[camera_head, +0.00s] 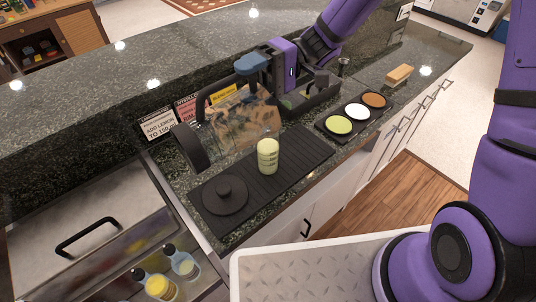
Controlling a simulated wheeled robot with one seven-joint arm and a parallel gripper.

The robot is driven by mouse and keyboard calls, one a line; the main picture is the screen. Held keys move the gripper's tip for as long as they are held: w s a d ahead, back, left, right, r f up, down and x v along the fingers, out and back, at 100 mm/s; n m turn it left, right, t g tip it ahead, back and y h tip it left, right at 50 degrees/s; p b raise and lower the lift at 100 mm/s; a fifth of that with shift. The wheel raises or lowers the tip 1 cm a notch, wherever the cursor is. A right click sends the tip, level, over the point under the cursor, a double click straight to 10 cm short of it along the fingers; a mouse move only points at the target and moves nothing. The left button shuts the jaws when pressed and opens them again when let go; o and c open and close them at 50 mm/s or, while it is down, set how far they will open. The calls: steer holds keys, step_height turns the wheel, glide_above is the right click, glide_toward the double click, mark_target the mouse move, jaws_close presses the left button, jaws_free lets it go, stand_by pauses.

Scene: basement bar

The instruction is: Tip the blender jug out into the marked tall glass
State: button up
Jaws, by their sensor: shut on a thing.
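The blender jug (243,122) is clear with a dark collar at its left end and murky brown and greenish patches showing in or through its wall. It lies tipped well over, held above the counter behind the mat. My gripper (251,66) is shut on the jug's dark handle at its upper side; the fingertips are partly hidden.
A round black lid (225,194) lies on the mat (300,152) left of the glass. A dark tray (333,138) with green, white and orange discs sits to the right, a wooden block (398,75) beyond. Printed signs (158,127) stand behind the jug. An open bottle well is at lower left.

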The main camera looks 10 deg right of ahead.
mark_target(202, 90)
steer(key=s+a+h, duration=0.1)
steer(key=a+f+t+h, duration=0.1)
steer(key=s+a+f+t+h, duration=0.1)
steer(key=a+h, duration=0.1)
steer(key=shift+s+a+f, duration=0.1)
steer(key=shift+s, duration=0.2)
steer(key=shift+s+a+f+t+h, duration=0.2)
steer(key=shift+s+a+t+h, duration=0.35)
steer(key=shift+a+t+h, duration=0.3)
steer(key=a+t+h, duration=0.1)
steer(key=s+a+f+h, duration=0.1)
steer(key=h, duration=0.1)
steer(key=shift+s+t, duration=0.1)
steer(key=shift+t, duration=0.25)
steer(key=shift+r+t+h, duration=0.9)
steer(key=shift+r+h, duration=0.25)
steer(key=shift+h, duration=0.3)
steer(key=shift+r+t+h, duration=1.1)
steer(key=shift+r+h, duration=0.25)
steer(key=shift+h, duration=0.45)
